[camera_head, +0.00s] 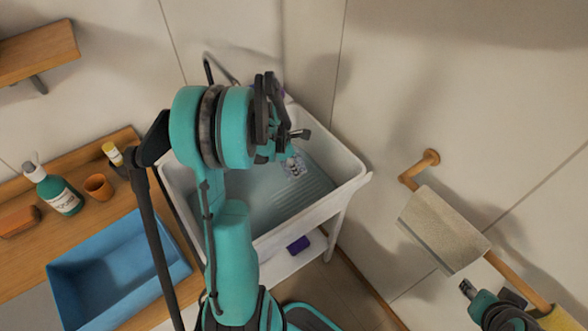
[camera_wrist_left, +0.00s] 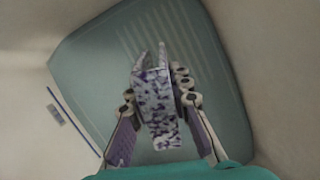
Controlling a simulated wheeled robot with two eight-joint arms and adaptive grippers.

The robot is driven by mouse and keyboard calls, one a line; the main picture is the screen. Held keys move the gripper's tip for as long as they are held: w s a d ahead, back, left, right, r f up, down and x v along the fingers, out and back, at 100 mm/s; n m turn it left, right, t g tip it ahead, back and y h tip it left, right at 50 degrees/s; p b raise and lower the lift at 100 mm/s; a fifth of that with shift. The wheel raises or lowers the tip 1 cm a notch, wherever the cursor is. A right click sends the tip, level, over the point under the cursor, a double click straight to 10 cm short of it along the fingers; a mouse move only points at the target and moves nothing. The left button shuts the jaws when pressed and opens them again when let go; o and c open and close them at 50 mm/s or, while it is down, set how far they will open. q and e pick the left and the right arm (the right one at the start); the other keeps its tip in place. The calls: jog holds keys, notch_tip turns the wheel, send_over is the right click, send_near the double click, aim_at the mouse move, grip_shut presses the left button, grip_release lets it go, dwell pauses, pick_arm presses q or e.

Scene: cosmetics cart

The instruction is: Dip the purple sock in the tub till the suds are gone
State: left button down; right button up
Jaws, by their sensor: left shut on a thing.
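The purple sock, speckled with white suds, is held in my left gripper (camera_wrist_left: 151,62) in the left wrist view, where the sock (camera_wrist_left: 158,108) hangs between the fingers. In the head view my left gripper (camera_head: 288,142) is over the tub, partly hidden by its own wrist, and shut on the sock. The sock's speckled part (camera_head: 294,166) shows just below it. The white tub (camera_head: 352,166) holds greenish water (camera_head: 262,202) with a ribbed slope. I cannot tell whether the sock touches the water. My right gripper (camera_head: 484,292) is at the lower right, its jaws unclear.
A blue bin (camera_head: 118,268), an orange cup (camera_head: 98,187), a green pump bottle (camera_head: 60,192) and a yellow-capped bottle (camera_head: 112,153) are on the wooden counter at left. A towel (camera_head: 442,230) hangs on a wall rail. A purple object (camera_head: 298,244) lies on the shelf below the tub.

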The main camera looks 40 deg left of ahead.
pick_arm(q)
jog(key=shift+r+p, duration=3.65)
jog(key=shift+r, duration=1.65)
